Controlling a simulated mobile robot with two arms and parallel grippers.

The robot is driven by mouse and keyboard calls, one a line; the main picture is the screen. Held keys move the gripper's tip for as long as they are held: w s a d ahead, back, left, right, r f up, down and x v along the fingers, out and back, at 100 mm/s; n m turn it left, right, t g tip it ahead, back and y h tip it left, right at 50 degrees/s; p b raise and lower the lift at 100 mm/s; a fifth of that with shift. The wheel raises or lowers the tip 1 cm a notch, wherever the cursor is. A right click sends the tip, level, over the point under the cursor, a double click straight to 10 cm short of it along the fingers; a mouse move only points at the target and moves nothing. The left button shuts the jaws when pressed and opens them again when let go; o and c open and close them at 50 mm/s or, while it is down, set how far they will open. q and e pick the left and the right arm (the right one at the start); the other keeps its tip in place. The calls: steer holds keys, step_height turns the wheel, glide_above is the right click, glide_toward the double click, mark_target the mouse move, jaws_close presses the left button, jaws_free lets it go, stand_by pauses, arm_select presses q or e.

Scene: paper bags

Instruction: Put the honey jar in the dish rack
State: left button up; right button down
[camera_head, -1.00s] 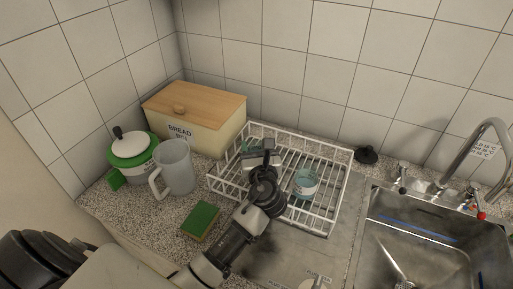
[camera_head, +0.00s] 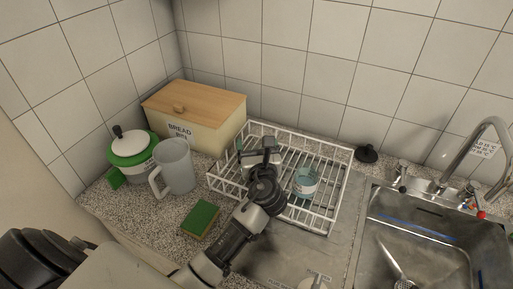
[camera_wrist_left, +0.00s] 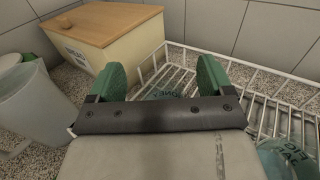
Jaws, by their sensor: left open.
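My left gripper (camera_head: 258,150) is open over the left part of the white wire dish rack (camera_head: 329,225). In the left wrist view its two green fingertips (camera_wrist_left: 158,80) are spread apart. A clear, bluish jar with the lettering of a honey label (camera_wrist_left: 166,93) shows low between and beyond the fingers, within the rack. The gripper body hides part of it, and I cannot tell whether it stands or lies. A second glass jar with a label (camera_head: 306,182) sits in the rack to the right of the gripper. It shows partly in the left wrist view (camera_wrist_left: 285,158).
A bread bin (camera_head: 205,115) stands behind and left of the rack. A frosted mug (camera_head: 177,167), a green-and-white pot (camera_head: 132,150) and a sponge (camera_head: 201,220) are on the left counter. A black plug (camera_head: 366,154) lies right of the rack. The sink (camera_head: 430,240) is at right.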

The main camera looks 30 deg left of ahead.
arm_select(q)
steer(key=b+v, duration=0.1)
steer(key=v, duration=0.9)
steer(key=shift+s+d+f+b, duration=0.1)
steer(key=shift+s+d+b, duration=0.15)
steer(key=shift+b, duration=0.15)
steer(key=shift+s+d, duration=0.45)
steer(key=shift+s, duration=0.05)
stand_by(0.5)
